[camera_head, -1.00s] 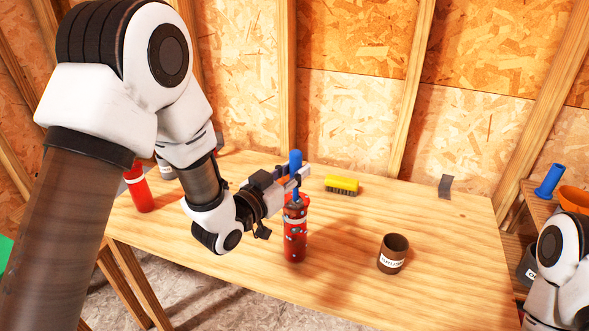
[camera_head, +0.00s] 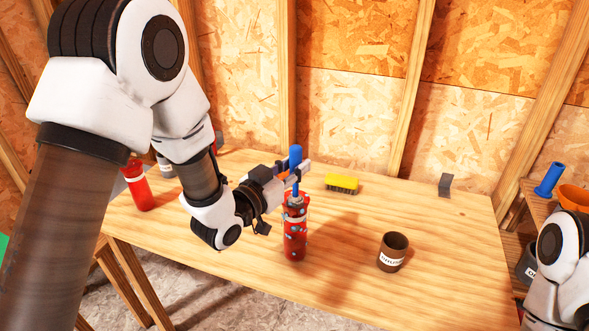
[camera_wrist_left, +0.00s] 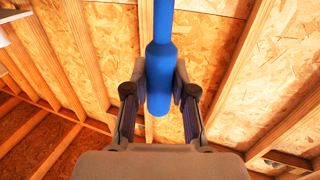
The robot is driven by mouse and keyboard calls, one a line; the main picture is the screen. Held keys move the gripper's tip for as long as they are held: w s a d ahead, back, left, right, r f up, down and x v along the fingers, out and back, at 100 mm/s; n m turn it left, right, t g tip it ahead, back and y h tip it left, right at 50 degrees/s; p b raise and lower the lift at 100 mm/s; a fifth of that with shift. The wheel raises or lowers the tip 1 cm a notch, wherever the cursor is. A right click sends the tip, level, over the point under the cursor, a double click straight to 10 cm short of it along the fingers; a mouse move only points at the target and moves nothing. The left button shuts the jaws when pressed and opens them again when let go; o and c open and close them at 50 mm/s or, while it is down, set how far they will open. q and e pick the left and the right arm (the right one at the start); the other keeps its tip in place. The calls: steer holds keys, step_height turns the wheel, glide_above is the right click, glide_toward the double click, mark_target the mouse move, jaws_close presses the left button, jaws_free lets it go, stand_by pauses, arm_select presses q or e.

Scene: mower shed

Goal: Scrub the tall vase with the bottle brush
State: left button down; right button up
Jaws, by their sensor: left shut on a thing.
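The tall vase (camera_head: 295,232) is red with small bluish spots and stands upright on the workbench (camera_head: 340,285). My left gripper (camera_head: 293,172) is just above the vase mouth, shut on the blue handle of the bottle brush (camera_head: 295,155). The handle points up, and a thin blue stretch runs down to the vase mouth. The bristles are not visible; they seem to be inside the vase. In the left wrist view the blue handle (camera_wrist_left: 159,75) sits between both fingers. Only part of my right arm shows at lower right; its gripper is out of view.
A yellow brush (camera_head: 341,183) lies behind the vase. A dark labelled cup (camera_head: 393,252) stands to the right. A red bottle (camera_head: 138,188) stands at left. A grey piece (camera_head: 445,186) is near the back right. A side shelf holds a blue object (camera_head: 549,180) and orange bowl (camera_head: 574,198).

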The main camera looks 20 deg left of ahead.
arm_select(q)
steer(key=shift+r, duration=0.75)
steer(key=shift+f, duration=0.1)
arm_select(e)
steer(key=shift+r, duration=0.4)
arm_select(q)
steer(key=shift+f, duration=0.1)
step_height(320, 180, down, 4)
steer(key=b, duration=0.4)
steer(key=shift+f, duration=0.25)
arm_select(e)
step_height(320, 180, down, 4)
arm_select(q)
steer(key=shift+r, duration=0.1)
step_height(320, 180, up, 5)
steer(key=p, duration=0.3)
steer(key=shift+p, duration=0.3)
steer(key=shift+f, duration=0.25)
arm_select(e)
step_height(320, 180, up, 3)
steer(key=shift+r, duration=0.1)
